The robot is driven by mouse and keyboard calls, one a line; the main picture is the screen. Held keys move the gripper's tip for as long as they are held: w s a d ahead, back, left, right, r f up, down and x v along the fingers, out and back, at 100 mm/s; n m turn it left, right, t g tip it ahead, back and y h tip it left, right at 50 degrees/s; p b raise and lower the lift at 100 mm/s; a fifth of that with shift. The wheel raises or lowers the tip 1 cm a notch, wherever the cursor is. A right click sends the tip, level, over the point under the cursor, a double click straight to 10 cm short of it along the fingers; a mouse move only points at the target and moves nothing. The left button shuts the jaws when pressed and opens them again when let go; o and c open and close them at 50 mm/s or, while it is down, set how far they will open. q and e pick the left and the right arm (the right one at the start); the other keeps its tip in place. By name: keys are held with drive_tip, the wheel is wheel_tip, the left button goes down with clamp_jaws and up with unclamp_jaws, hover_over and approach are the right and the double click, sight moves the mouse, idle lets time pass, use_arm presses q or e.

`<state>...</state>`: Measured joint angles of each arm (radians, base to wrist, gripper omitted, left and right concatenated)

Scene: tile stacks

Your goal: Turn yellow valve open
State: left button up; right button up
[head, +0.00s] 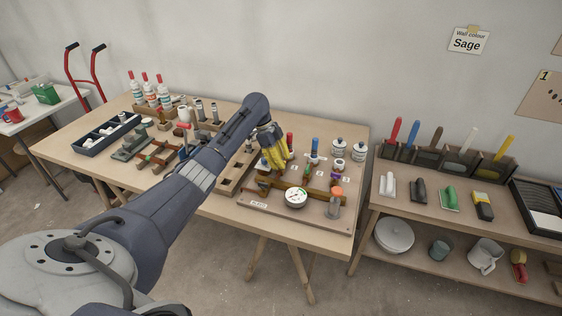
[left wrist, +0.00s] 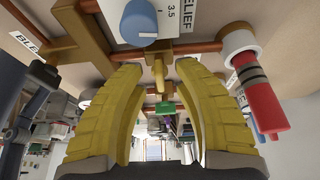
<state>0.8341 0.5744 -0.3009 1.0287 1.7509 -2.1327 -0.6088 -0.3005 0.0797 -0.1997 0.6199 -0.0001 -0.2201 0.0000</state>
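My left gripper (head: 272,152) has yellow fingers and reaches down over the pipe board (head: 318,210) on the workbench. In the left wrist view the gripper (left wrist: 159,68) has its fingers apart. A small yellow lever (left wrist: 158,78), which looks like the yellow valve's handle, stands between the fingertips near a copper pipe. Gaps show on both sides of it, so the fingers do not seem to touch it. In the head view my fingers hide this valve. My right gripper is in neither view.
A blue knob (left wrist: 140,20) and a red handle (left wrist: 262,105) are close to the fingers. A green handle (left wrist: 166,106) shows beyond the lever. A round gauge (head: 295,198) stands at the board's front. Bottles (head: 148,88) and a dark tray (head: 106,132) are farther left.

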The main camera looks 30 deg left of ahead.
use_arm(q)
clamp_jaws()
idle(0.4)
drive_tip(key=shift+n+t, duration=0.4)
drive_tip(key=shift+n, duration=0.8)
drive_tip(key=n+t+y, duration=0.1)
drive_tip(key=n, duration=0.3)
drive_tip(key=n+y, duration=0.1)
drive_tip(key=n, duration=0.2)
drive_tip(key=n+t+y, duration=0.1)
drive_tip(key=n, duration=0.1)
drive_tip(key=shift+n+t, duration=0.3)
drive_tip(key=shift+n, duration=0.1)
drive_tip(key=n+y, duration=0.2)
drive_tip(key=n, duration=0.3)
drive_tip(key=shift+n, duration=0.3)
